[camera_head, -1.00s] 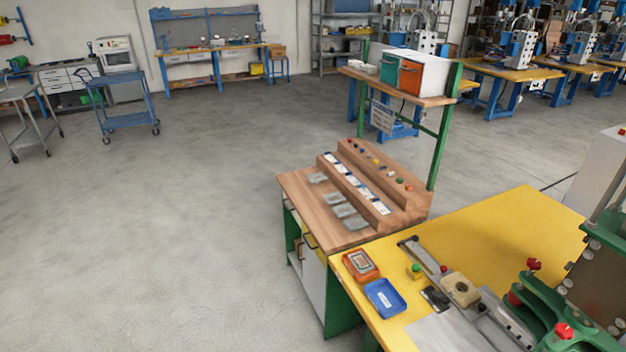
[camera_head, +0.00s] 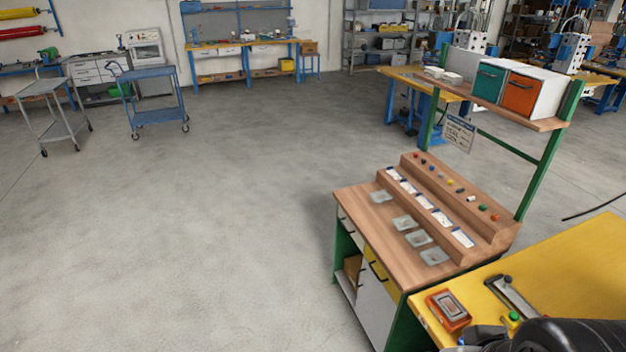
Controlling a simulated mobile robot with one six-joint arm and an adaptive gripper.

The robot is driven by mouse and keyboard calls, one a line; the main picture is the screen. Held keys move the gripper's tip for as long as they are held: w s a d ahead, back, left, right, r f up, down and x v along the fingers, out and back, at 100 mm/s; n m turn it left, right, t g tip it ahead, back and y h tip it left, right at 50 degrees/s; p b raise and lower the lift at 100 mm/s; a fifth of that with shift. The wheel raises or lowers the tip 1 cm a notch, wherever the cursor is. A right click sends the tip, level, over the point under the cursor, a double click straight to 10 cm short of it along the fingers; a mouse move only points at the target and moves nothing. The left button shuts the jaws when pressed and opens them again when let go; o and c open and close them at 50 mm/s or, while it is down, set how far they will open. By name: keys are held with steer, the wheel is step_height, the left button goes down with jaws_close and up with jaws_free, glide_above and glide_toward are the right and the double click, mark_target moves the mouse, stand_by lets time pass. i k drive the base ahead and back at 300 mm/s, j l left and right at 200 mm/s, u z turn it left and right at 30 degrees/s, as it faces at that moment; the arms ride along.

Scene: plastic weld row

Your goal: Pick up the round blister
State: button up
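Several clear blisters lie in a row on the wooden bench top (camera_head: 355,207): one at the back left (camera_head: 381,197), others nearer the front, such as one in the middle (camera_head: 404,222) and one at the front right (camera_head: 435,256). They are too small to tell which one is round. A dark, rounded part, probably of my arm, covers the bottom right corner. My gripper's fingers do not show.
Behind the blisters, a stepped wooden riser (camera_head: 448,185) carries labels and coloured knobs. A yellow table (camera_head: 570,270) adjoins at the right, with a red-orange tray (camera_head: 448,309) on it. A shelf with teal (camera_head: 489,82) and orange (camera_head: 521,94) bins stands above. Open floor lies left.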

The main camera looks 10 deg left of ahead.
mark_target(378, 197)
steer(key=i+j+u, duration=0.3)
steer(key=i, duration=0.3)
steer(key=i+j+u, duration=0.35)
steer(key=i, duration=0.3)
steer(key=i+u, duration=0.3)
steer(key=i, duration=0.3)
steer(key=i+z, duration=0.25)
steer(key=z, duration=0.15)
steer(key=i+z, duration=0.2)
steer(key=z, duration=0.25)
steer(key=i+j+z, duration=0.1)
steer(key=z, duration=0.3)
steer(key=i+j+z, duration=0.25)
steer(key=z, duration=0.2)
steer(key=i+j+z, duration=0.2)
steer(key=z, duration=0.2)
steer(key=i+j+z, duration=0.15)
steer(key=z, duration=0.35)
steer(key=i+j+z, duration=0.25)
steer(key=z, duration=0.25)
steer(key=i+j+z, duration=0.25)
steer(key=z, duration=0.25)
steer(key=j, duration=0.1)
